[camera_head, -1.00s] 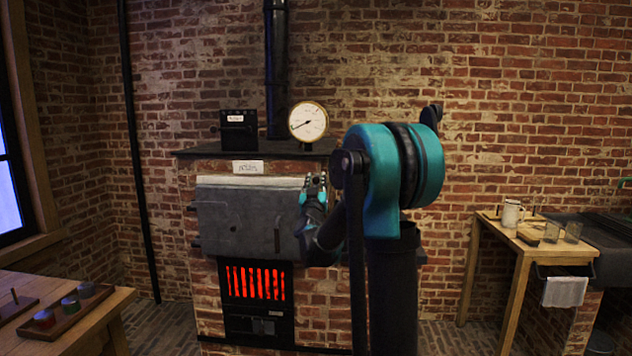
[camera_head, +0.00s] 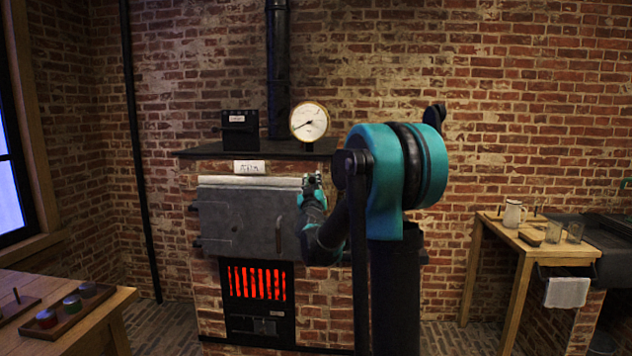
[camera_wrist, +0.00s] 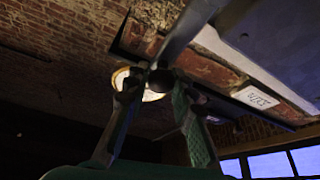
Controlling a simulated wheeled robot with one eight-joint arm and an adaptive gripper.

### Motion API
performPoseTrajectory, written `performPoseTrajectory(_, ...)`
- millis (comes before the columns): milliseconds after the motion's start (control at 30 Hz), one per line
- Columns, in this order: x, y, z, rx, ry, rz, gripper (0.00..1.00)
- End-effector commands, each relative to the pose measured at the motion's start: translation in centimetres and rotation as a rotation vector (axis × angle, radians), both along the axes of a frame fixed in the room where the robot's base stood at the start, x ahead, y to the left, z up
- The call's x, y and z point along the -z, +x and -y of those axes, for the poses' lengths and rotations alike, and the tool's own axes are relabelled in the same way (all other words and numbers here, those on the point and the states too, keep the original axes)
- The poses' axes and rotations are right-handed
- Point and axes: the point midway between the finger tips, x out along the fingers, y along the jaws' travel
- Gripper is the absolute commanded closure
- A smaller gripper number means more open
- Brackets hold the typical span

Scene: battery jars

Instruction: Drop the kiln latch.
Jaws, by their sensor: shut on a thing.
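The kiln (camera_head: 207,291) is brick, with a grey metal door (camera_head: 240,225) on its front. The door lies against or close to the front; I cannot tell whether it is fully shut. My gripper (camera_head: 312,181) is at the door's upper right corner. In the wrist view my gripper (camera_wrist: 150,82) is shut on the kiln latch (camera_wrist: 188,28), a dark grey bar with a rounded end between the fingertips. The fingers hide part of that end. In the head view my gripper and arm cover the latch.
A round gauge (camera_head: 309,121) and a black box (camera_head: 239,131) stand on the kiln top. Red glowing bars (camera_head: 257,282) show below the door. A wooden table (camera_head: 105,307) is at left, a side table (camera_head: 515,245) with a mug (camera_head: 513,213) at right.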

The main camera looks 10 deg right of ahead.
Motion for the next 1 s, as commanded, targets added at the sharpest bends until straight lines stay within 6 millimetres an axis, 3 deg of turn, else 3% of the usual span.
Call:
performPoseTrajectory(467, 1.0, 1.2, -3.7, 0.0, -0.424, -0.14, 1.0)
performPoseTrajectory(1000, 4.1, 2.2, -6.9, -0.001, -0.91, -0.301, 1.0)
